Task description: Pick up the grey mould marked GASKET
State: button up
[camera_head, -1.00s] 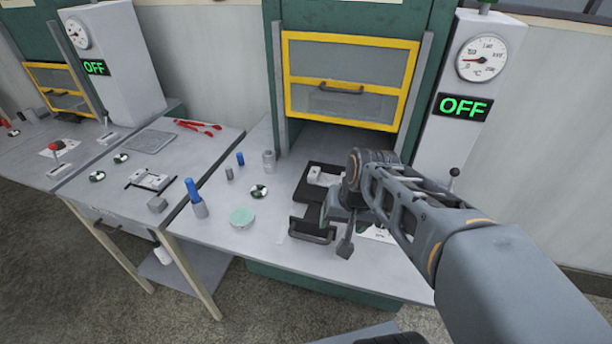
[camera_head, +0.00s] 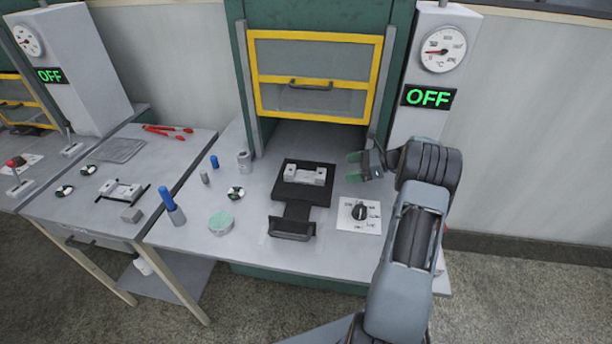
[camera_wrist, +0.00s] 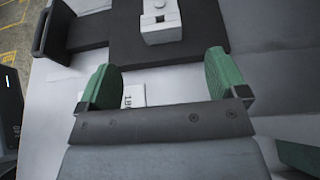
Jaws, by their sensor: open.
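A light grey block-shaped mould (camera_head: 305,174) lies on a black plate (camera_head: 318,195) with a handle, on the bench in front of the press. It also shows at the top of the wrist view (camera_wrist: 161,22). Another grey mould (camera_head: 122,191) lies on the bench to the left. I cannot read any GASKET mark on either. My gripper (camera_head: 362,166) is to the right of the black plate, apart from the mould. Its two green fingers are spread and empty in the wrist view (camera_wrist: 162,80), with the mould beyond them.
A dial switch on a white card (camera_head: 359,213) is right of the plate. The plate's handle (camera_head: 292,229) points to the bench's front. A green round tin (camera_head: 221,222), a blue-handled tool (camera_head: 171,206) and small cylinders stand to the left. The yellow-framed press guard (camera_head: 313,78) is behind.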

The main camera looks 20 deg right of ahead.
aim_at(318, 173)
jog(key=p+x, duration=0.1)
jog(key=x, duration=0.6)
jog(key=shift+w+a+f, duration=0.1)
jog(key=shift+w+a, duration=0.05)
jog(key=shift+p+x, duration=0.95)
jog(key=shift+x, duration=1.7)
jog(key=c, duration=1.2)
jog(key=shift+c, duration=0.5)
jog(key=shift+r, duration=0.25)
